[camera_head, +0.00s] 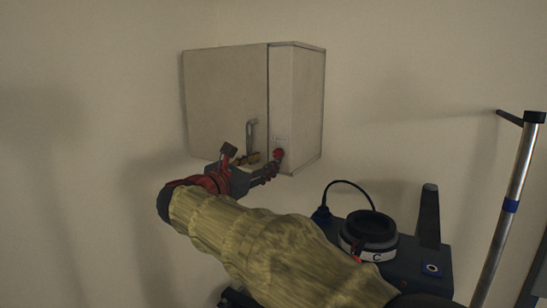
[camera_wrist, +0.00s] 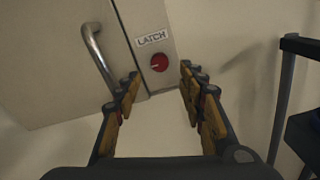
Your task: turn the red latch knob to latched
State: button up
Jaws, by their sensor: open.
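The red latch knob (camera_wrist: 159,63) is a round red dial on the cabinet's narrow front strip, just under a white "LATCH" label (camera_wrist: 151,38). In the head view the knob (camera_head: 279,153) sits low on the cabinet, right at the tip of my gripper (camera_head: 262,166). In the wrist view my gripper (camera_wrist: 158,82) is open, with one finger on each side below the knob and nothing between them. The knob shows a pale mark, too small to read its setting surely. Contact with the knob does not show.
The pale wall cabinet (camera_head: 225,90) has a curved metal handle (camera_wrist: 97,55) left of the knob. A dark device with a round black top (camera_head: 370,229) stands at the lower right, beside a metal pole (camera_head: 510,205). The wall left of the cabinet is bare.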

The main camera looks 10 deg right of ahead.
aim_at(276, 156)
jog(key=p+x, duration=0.1)
jog(key=x, duration=0.4)
jog(key=c, duration=0.3)
jog(key=c, duration=0.7)
grip_shut()
